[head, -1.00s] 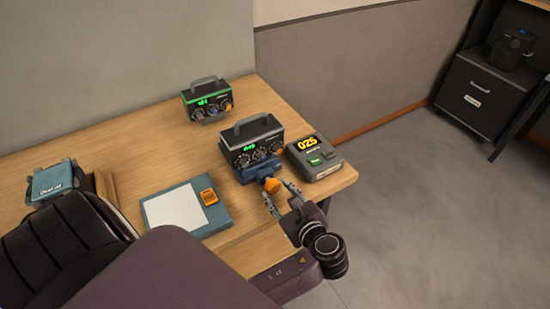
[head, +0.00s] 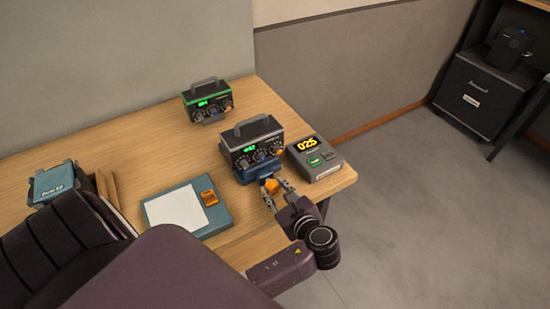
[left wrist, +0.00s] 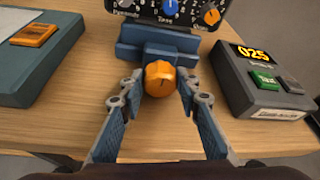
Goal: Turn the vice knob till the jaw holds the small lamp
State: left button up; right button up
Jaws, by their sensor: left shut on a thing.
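The orange vice knob (left wrist: 160,78) sits at the front of the blue vice (left wrist: 150,45) in the left wrist view. In the head view the knob (head: 271,186) and the vice (head: 262,170) are near the table's front right. My left gripper (head: 276,190) is shut on the knob, one finger on each side; in the left wrist view its fingers (left wrist: 160,88) flank the knob too. A black dial box with a handle (head: 252,143) stands right behind the vice. I cannot make out a separate small lamp or the jaw's gap. My right gripper is not in view.
A grey timer box reading 025 (head: 315,160) stands close to the right of the vice. A blue-grey pad with an orange switch (head: 218,220) lies to the left. A second, green-edged dial box (head: 207,102) stands farther back. The table edge is close at right.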

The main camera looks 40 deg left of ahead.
pick_arm(q)
jog(key=m+g+p, duration=0.1)
jog(key=p, duration=0.2)
jog(key=m+p, duration=0.1)
jog(key=p, duration=0.3)
jog(key=shift+w+r+m+g+y, duration=0.15)
jog(key=shift+r+m+g+y, duration=0.15)
jog(key=shift+m+g+y, duration=0.1)
jog(key=shift+f+m+g+p, duration=0.3)
jog(key=shift+m+p, duration=0.2)
jog(key=shift+p, duration=0.2)
jog(key=o, duration=0.9)
jog(key=shift+c, duration=0.2)
jog(key=shift+v, duration=3.75)
jog(key=shift+f, duration=0.1)
